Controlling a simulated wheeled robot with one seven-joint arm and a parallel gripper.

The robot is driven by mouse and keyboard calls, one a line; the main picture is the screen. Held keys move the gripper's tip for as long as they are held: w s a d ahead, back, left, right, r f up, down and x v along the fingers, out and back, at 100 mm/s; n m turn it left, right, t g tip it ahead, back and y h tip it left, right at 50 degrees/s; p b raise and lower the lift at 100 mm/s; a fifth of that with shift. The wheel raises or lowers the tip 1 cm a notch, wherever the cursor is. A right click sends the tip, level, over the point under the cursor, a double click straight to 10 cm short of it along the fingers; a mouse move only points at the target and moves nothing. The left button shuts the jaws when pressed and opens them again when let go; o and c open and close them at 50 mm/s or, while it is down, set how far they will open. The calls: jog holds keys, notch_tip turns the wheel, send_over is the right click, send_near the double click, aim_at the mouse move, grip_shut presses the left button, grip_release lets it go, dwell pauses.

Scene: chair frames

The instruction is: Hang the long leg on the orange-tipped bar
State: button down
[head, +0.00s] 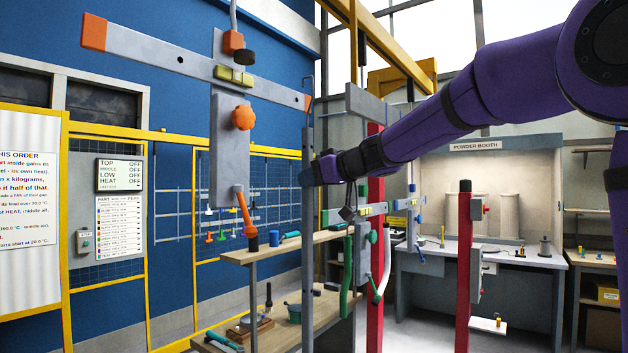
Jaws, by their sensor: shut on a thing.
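The orange-tipped bar (150,52) is a grey crossbar hung high at the left. It slopes down to the right, with a large orange end at its left and a small orange tip at its right. My gripper (318,169), at the end of my purple arm, is shut on the long leg (308,245), a tall thin grey bar. The leg hangs upright, with a thin hook (308,80) at its top. In the picture the hook shows just right of the bar's right tip; I cannot tell whether they touch. The leg's lower end runs out of view.
A wooden workbench (270,253) with tools stands behind the leg. A plate with an orange knob (242,117) hangs under the bar's middle. Red posts (464,250) and another hanging bar (372,211) stand right. A yellow-framed panel is at the left. Floor shows at lower right.

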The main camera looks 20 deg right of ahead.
jog(key=shift+w+a, duration=0.55)
jog(key=shift+w, duration=0.2)
jog(key=shift+w+a, duration=0.5)
jog(key=shift+w, duration=0.2)
dwell(1.2)
jog(key=shift+f, duration=0.1)
dwell(0.3)
jog(key=shift+f, duration=1.05)
jog(key=c, duration=0.8)
grip_release()
jog(key=shift+c, duration=0.2)
jog(key=v, duration=0.8)
